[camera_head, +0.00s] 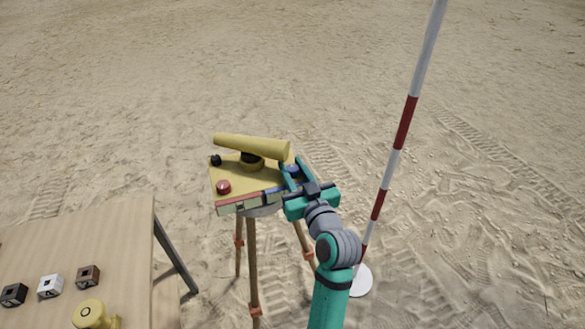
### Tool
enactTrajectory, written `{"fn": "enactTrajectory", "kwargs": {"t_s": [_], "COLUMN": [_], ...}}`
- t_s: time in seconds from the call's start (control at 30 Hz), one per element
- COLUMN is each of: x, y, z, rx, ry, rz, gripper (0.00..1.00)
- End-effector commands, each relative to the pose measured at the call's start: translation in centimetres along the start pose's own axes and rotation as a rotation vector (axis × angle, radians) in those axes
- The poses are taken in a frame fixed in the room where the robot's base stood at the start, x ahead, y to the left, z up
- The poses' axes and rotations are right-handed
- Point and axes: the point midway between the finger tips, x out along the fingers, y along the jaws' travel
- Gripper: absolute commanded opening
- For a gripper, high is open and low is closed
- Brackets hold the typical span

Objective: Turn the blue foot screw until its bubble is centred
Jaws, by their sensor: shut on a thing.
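A yellow surveying instrument with a telescope tube (250,147) stands on a tripod (253,270). Its yellow plate (245,180) carries a red foot screw (223,187) at the front left and a black one (215,160) at the back left. The blue foot screw (292,169) is at the plate's right, mostly hidden by my gripper (290,172). My teal gripper is shut on the blue screw, its fingers either side of it. The bubble is too small to make out.
A red-and-white pole (396,150) stands close to the right of my arm, on a white disc base (361,281). A wooden table (60,255) at the lower left holds small black, white and brown blocks and a yellow piece (92,314). Open sand lies behind.

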Motion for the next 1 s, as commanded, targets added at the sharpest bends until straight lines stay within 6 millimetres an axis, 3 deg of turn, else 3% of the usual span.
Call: {"fn": "enactTrajectory", "kwargs": {"t_s": [0.6, 1.0], "x": [-0.01, 0.00], "y": [-0.18, -0.06], "z": [-0.05, -0.04], "rx": [0.000, 0.001], "ry": [0.002, 0.001], "rz": [0.373, 0.511], "gripper": [0.05, 0.05]}}
